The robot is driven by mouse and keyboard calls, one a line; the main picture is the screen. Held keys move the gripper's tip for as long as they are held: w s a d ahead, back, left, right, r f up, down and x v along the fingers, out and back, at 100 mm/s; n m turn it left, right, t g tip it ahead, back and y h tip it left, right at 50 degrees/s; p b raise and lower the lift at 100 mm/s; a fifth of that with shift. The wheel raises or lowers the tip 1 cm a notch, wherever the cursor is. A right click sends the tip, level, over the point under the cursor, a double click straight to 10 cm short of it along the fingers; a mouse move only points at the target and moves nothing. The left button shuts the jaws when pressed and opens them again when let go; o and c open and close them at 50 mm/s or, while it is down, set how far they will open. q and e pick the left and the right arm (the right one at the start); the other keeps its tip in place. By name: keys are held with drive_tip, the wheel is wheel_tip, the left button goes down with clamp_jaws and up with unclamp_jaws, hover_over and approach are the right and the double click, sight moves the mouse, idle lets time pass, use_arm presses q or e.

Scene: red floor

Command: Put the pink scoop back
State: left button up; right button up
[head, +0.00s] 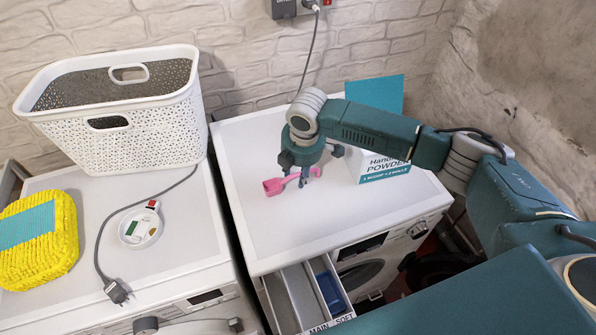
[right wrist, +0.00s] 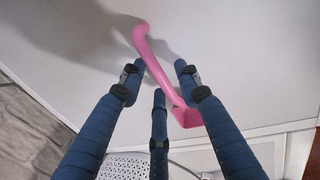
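The pink scoop (head: 273,187) lies on the white top of the right washing machine (head: 262,222). My right gripper (head: 305,176) is above its handle, pointing down. In the right wrist view the scoop (right wrist: 150,58) runs between the spread fingers of the right gripper (right wrist: 157,78), with its cup at the lower right. The fingers stand apart around the handle, and I see no clear grip. The hand powder box (head: 385,172) stands behind my right arm with its teal lid raised; the arm hides part of it. My left gripper is not in view.
The detergent drawer (head: 293,290) of the right machine is pulled out. A white laundry basket (head: 150,140), yellow sponge-like block (head: 42,258), small round dish (head: 140,229) and cable plug (head: 117,292) are on the left machine. The right machine's front top is clear.

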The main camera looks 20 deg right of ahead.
drive_tip(key=b+v, duration=0.1)
drive_tip(key=v, duration=1.1)
drive_tip(key=shift+r+b, duration=0.2)
drive_tip(key=shift+b, duration=0.2)
drive_tip(key=shift+d, duration=0.1)
